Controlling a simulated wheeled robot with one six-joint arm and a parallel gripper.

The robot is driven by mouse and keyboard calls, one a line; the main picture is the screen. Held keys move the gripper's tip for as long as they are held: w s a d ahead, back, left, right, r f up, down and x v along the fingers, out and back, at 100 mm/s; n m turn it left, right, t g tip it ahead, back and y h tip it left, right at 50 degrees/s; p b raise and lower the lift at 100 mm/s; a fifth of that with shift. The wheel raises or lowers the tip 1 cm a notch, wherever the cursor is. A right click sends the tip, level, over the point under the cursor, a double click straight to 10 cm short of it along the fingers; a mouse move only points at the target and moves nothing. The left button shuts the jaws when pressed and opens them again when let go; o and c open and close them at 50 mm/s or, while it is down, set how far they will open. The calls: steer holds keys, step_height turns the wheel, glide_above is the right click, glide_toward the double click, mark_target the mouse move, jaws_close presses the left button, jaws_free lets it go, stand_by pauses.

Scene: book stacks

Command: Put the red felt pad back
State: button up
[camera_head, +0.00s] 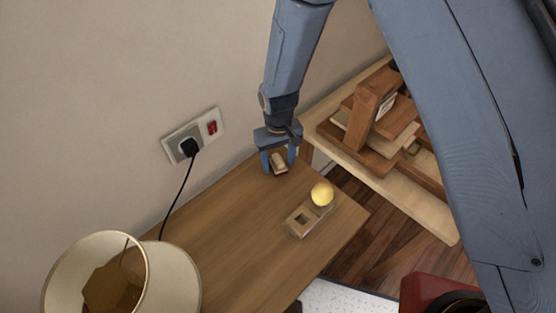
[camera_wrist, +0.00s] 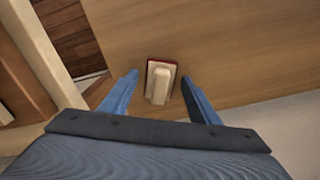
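A small block with a pale wooden grip (camera_wrist: 158,84) and a thin red edge, which looks like the red felt pad (camera_wrist: 174,68), rests on the wooden table. In the head view the pale block (camera_head: 279,161) shows between my fingers, and its red edge is hard to make out. My gripper (camera_head: 279,170) points down at the table by the wall. In the wrist view my gripper (camera_wrist: 160,79) is open, one finger on each side of the block, with a gap on both sides.
A lamp (camera_head: 170,280) stands at the table's lower left. A black cord (camera_head: 178,200) hangs from a wall socket (camera_head: 195,135). A pale shelf (camera_head: 425,207) with wooden pieces (camera_head: 372,112) is to the right. The table's middle (camera_head: 235,230) is clear.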

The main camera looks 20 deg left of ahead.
mark_target(279, 159)
steer(key=shift+r, duration=0.1)
step_height(279, 159, up, 12)
steer(key=b, duration=0.3)
stand_by(0.5)
steer(key=shift+d+r, duration=0.1)
steer(key=s+d+r+m, duration=0.2)
steer(key=d, duration=1)
steer(key=s+d+r+m, duration=0.2)
steer(key=d+r+m, duration=0.1)
steer(key=d, duration=0.9)
steer(key=s+d+r+m+t, duration=0.1)
steer(key=s+d+r+m, duration=0.1)
steer(key=d, duration=1)
steer(key=shift+s+d+r+m, duration=0.2)
steer(key=shift+s+r+m, duration=0.15)
steer(key=shift+r+m, duration=0.2)
